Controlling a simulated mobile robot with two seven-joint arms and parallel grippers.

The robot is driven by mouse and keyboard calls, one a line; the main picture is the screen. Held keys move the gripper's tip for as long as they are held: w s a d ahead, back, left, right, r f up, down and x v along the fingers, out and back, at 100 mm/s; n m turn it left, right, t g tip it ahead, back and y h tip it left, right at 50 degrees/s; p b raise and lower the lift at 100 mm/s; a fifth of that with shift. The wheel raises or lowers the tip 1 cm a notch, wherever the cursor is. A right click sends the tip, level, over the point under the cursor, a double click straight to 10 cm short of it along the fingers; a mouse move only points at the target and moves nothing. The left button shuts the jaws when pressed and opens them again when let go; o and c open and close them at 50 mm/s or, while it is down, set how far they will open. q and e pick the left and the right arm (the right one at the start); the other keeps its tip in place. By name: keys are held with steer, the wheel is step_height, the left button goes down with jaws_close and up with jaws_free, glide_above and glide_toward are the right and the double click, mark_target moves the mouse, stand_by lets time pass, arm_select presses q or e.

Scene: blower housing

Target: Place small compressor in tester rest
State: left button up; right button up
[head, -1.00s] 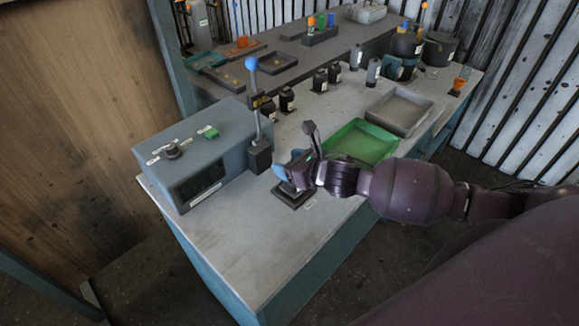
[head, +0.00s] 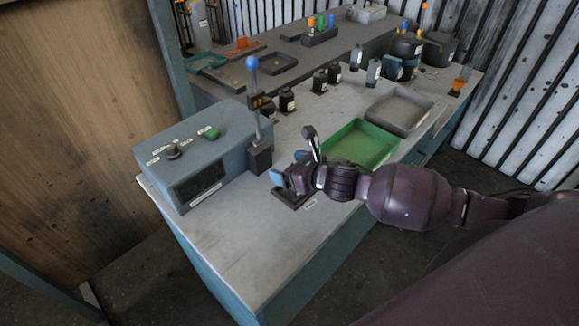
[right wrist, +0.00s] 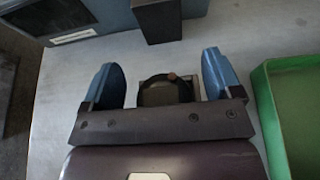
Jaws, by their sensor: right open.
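My right gripper (head: 288,167) is open near the front edge of the bench, just over a dark square rest (head: 286,199) beside the tester. Its blue fingers (right wrist: 164,80) stand apart in the right wrist view. Between them is a small dark rounded part with a brown stub (right wrist: 167,91), which looks like the small compressor. Neither finger visibly touches it. The gripper hides it in the head view, and I cannot tell exactly how it sits in the rest. My left gripper is not in view.
The blue-grey tester box (head: 195,155) and a post with a blue ball (head: 252,64) stand left of the gripper. A green tray (head: 385,146) lies close to its right, a grey tray (head: 399,110) behind. Several dark canisters stand further back. The front left bench corner is clear.

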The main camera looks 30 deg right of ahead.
steer(key=v, duration=1.2)
stand_by(0.3)
